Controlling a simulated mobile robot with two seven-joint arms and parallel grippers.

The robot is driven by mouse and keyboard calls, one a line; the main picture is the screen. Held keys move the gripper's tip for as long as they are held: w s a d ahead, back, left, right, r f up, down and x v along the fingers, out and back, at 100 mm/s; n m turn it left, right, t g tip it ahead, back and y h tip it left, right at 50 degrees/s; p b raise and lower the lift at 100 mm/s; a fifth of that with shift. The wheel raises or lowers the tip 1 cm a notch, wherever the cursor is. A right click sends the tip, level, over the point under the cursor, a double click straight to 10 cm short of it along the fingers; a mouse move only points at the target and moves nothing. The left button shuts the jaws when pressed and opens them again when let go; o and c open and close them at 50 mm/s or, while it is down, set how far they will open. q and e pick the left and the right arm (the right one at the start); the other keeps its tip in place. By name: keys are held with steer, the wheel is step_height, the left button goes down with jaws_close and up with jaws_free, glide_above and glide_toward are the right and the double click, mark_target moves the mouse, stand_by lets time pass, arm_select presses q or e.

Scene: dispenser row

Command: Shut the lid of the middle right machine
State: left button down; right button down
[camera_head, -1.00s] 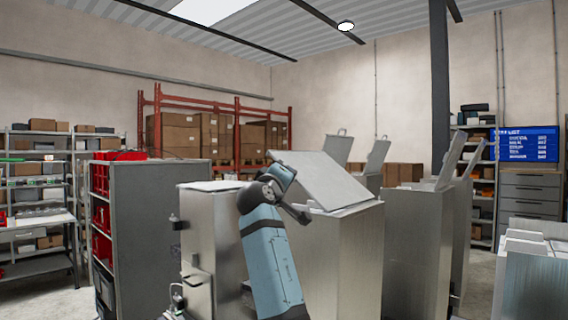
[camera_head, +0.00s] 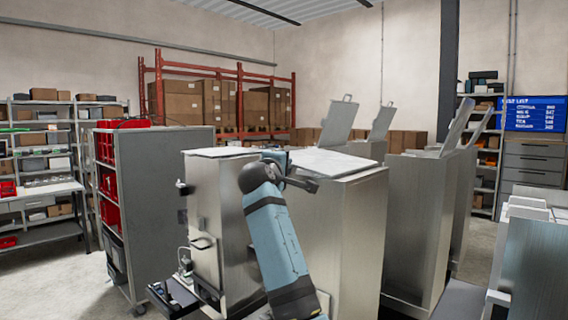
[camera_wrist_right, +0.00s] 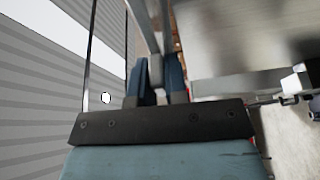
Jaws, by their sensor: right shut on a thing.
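The machine beside my arm is a tall brushed-steel box (camera_head: 345,245). Its pale lid (camera_head: 335,161) lies almost flat over the top; a small gap under it cannot be ruled out. My right arm, blue, rises in front of the machine. My right gripper (camera_head: 303,184) is at the lid's left edge, partly hidden by its own wrist. In the right wrist view the blue fingers (camera_wrist_right: 157,72) are close together with a narrow grey piece between them, apparently part of the lid. The steel surface beside them (camera_wrist_right: 245,45) is blurred. My left gripper is not in view.
A steel machine (camera_head: 222,225) with a flat top stands close left of my arm. Machines behind and right have raised lids (camera_head: 338,122) (camera_head: 458,125). A grey cabinet (camera_head: 165,205) with red bins stands left. Another steel unit (camera_head: 535,265) is at the right edge.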

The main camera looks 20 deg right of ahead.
steer(key=c, duration=1.1)
jaws_free()
steer(key=shift+c, duration=0.2)
steer(key=shift+f, duration=0.1)
steer(key=shift+f, duration=0.25)
